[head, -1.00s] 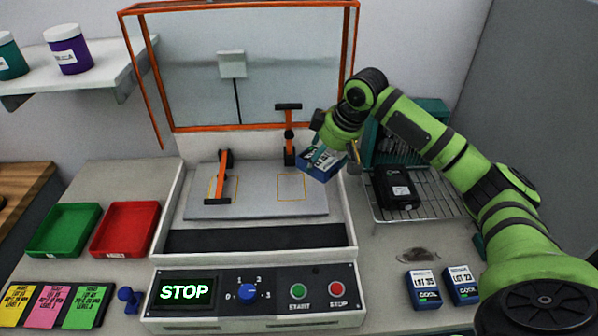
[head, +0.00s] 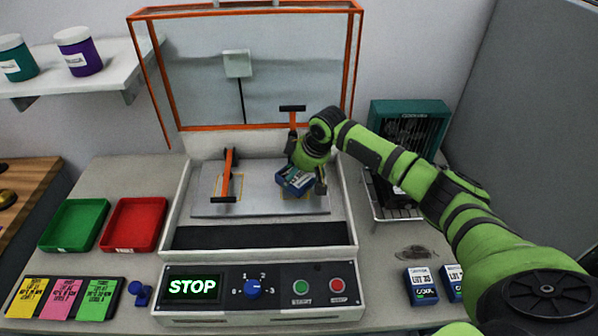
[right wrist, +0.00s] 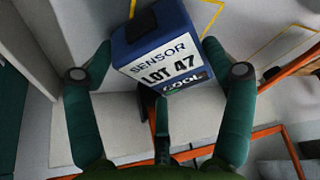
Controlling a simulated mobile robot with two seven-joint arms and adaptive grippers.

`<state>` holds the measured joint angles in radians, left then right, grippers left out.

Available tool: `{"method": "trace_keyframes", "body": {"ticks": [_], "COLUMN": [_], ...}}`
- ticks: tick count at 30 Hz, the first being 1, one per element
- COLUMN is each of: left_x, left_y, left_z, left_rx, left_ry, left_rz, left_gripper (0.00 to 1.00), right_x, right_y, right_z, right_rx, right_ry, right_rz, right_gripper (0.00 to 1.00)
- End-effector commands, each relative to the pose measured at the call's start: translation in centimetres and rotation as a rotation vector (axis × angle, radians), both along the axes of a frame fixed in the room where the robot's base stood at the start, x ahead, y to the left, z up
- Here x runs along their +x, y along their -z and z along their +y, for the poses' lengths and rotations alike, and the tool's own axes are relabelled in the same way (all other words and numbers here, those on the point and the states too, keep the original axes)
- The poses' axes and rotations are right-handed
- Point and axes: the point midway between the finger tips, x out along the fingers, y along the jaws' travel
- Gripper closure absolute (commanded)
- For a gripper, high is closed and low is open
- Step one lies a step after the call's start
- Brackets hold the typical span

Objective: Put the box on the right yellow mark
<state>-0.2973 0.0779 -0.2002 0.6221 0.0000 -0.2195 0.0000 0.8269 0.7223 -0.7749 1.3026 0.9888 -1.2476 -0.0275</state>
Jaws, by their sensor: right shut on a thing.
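The blue box (head: 294,181), with a white label reading SENSOR LOT 47 COOL, is held by my right gripper (head: 303,178). In the right wrist view the box (right wrist: 165,50) sits between the two fingers, tilted in the picture. In the head view it hangs over the right part of the grey plate (head: 262,203), over the right yellow mark, which it and the gripper mostly hide. I cannot tell whether the box touches the plate. The left yellow mark (head: 240,187) is partly covered by an orange clamp (head: 228,172). My left gripper is out of view.
Another orange-and-black clamp (head: 292,122) stands upright just behind the box. The orange-framed lid (head: 245,127) is raised behind. A wire rack (head: 400,213) is at right, with a teal fan unit (head: 420,110) behind. Red (head: 135,225) and green (head: 73,226) trays are left.

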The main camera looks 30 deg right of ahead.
Motion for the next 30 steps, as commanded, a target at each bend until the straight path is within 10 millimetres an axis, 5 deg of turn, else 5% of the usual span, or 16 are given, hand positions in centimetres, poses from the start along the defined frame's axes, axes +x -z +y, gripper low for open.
{"method": "trace_keyframes", "body": {"ticks": [4,5,6,20,30], "left_x": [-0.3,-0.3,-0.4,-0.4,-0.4], "left_y": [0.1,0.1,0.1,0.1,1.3], "left_z": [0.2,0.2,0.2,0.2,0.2], "left_rx": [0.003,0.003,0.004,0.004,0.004], "left_ry": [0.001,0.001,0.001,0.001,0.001], "left_rz": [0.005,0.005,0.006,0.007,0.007], "left_gripper": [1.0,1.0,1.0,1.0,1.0], "right_x": [0.0,0.0,0.0,0.0,-2.3], "right_y": [0.2,0.3,0.3,-0.3,-6.1], "right_z": [0.0,0.0,0.0,0.0,-0.9], "right_rx": [0.0,0.0,0.0,0.0,-0.002], "right_ry": [0.0,0.0,0.0,0.0,-0.001], "right_rz": [-0.001,0.0,0.0,-0.001,-0.005], "right_gripper": [0.56,0.13,0.0,0.0,0.0]}}
